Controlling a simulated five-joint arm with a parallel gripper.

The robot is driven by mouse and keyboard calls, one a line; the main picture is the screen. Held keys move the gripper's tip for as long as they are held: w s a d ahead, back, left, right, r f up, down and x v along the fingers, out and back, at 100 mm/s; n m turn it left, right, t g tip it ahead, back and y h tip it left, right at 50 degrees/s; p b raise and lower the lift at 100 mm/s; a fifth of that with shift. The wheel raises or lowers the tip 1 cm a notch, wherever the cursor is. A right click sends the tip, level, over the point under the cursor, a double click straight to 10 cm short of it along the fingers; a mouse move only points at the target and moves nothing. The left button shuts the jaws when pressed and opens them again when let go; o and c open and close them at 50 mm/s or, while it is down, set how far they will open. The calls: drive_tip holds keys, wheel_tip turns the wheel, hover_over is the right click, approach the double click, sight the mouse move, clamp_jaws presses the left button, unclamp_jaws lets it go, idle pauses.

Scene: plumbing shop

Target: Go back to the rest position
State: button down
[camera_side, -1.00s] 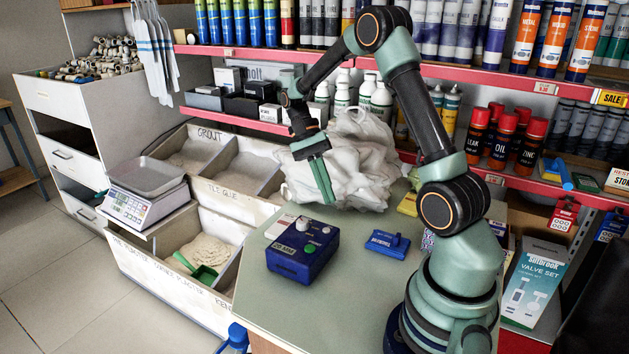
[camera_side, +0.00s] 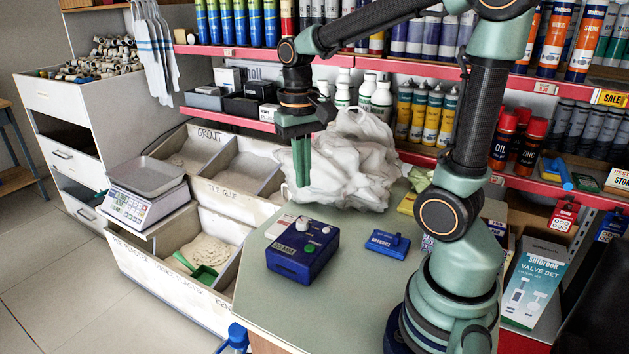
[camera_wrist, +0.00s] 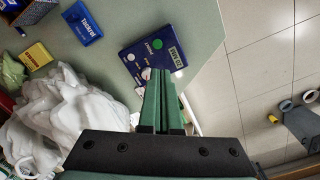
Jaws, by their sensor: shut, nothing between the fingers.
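My gripper (camera_side: 301,163) is shut and empty, with its green fingers pointing down. In the side view it hangs in the air in front of the white plastic bags (camera_side: 355,165), above the far left part of the counter. In the wrist view the shut fingers (camera_wrist: 162,100) point towards the dark blue box with knobs (camera_wrist: 152,52). That blue box (camera_side: 303,250) sits on the counter below, apart from the fingers.
A small blue block (camera_side: 387,244) lies on the green counter (camera_side: 350,300). Bins of powder (camera_side: 205,250) and a scale (camera_side: 146,190) stand at the left. Shelves with red edges (camera_side: 420,66) hold bottles and tubes behind my arm. The counter's front is clear.

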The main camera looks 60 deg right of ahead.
drive_tip(key=s+a+r+n+t, duration=0.1)
drive_tip(key=a+r+n+t, duration=0.2)
drive_tip(key=a+n+t, duration=0.3)
drive_tip(key=shift+s+a+r, duration=0.2)
drive_tip(key=shift+s+a, duration=0.1)
drive_tip(key=shift+s, duration=0.05)
idle(1.0)
